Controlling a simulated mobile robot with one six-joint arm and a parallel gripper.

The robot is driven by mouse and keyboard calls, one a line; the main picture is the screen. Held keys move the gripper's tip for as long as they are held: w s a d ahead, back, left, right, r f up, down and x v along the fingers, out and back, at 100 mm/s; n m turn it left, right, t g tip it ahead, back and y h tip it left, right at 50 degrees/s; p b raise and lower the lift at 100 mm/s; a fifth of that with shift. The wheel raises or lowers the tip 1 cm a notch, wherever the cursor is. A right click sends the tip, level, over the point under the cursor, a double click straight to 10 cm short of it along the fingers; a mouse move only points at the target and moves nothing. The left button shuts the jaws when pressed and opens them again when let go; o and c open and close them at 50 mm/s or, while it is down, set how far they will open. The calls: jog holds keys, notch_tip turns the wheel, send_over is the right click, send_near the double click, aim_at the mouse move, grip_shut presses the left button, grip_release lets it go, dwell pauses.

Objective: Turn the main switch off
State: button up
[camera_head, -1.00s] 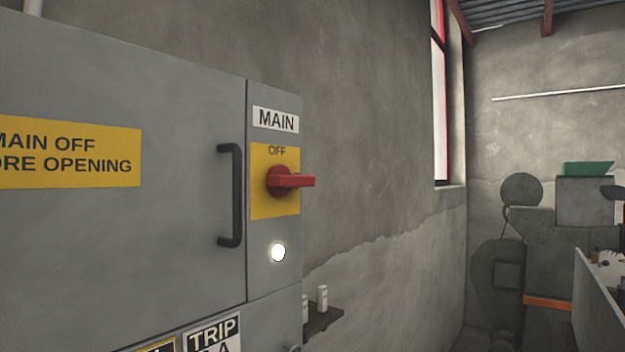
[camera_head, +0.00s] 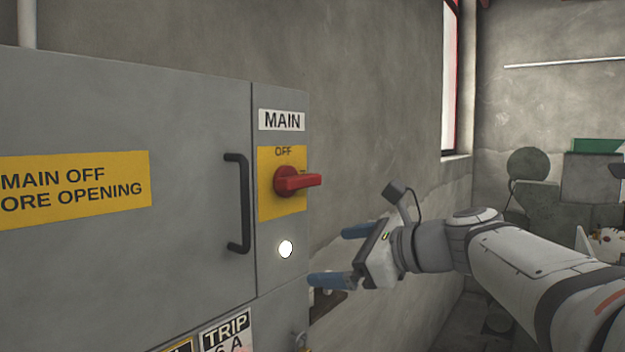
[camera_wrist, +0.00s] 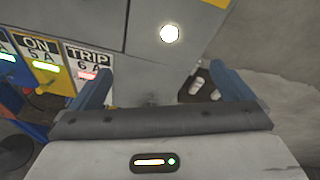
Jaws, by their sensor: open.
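The main switch (camera_head: 293,181) is a red rotary knob on a yellow plate (camera_head: 268,207), under a MAIN label on a grey cabinet. Its handle points sideways to the right, and the OFF mark is above it. My gripper (camera_head: 328,256) is open and empty, below and to the right of the switch, apart from it. In the wrist view my gripper's two blue fingers (camera_wrist: 165,85) are spread wide, with the cabinet face beyond them. The red knob is out of the wrist view; only an edge of the yellow plate (camera_wrist: 217,3) shows at the top.
A lit white lamp (camera_head: 286,249) sits below the switch. A black door handle (camera_head: 238,204) stands out left of it. The wrist view shows ON and TRIP labels (camera_wrist: 90,56) at left and a small shelf with white items (camera_wrist: 197,87). Machinery (camera_head: 535,190) stands at the back right.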

aim_at(306, 179)
notch_tip(306, 179, up, 11)
jog(key=w+m+t+y+p, duration=0.1)
jog(key=w+m+t+y, duration=0.1)
jog(key=w+m+y, duration=0.15)
jog(key=shift+m+h, duration=0.35)
jog(key=shift+m, duration=0.1)
jog(key=p+x, duration=0.2)
jog(key=x, duration=0.3)
jog(key=shift+a, duration=0.2)
jog(key=shift+w+a, duration=0.35)
jog(key=shift+a, duration=0.15)
jog(key=shift+c, duration=0.6)
jog(key=c, duration=0.6)
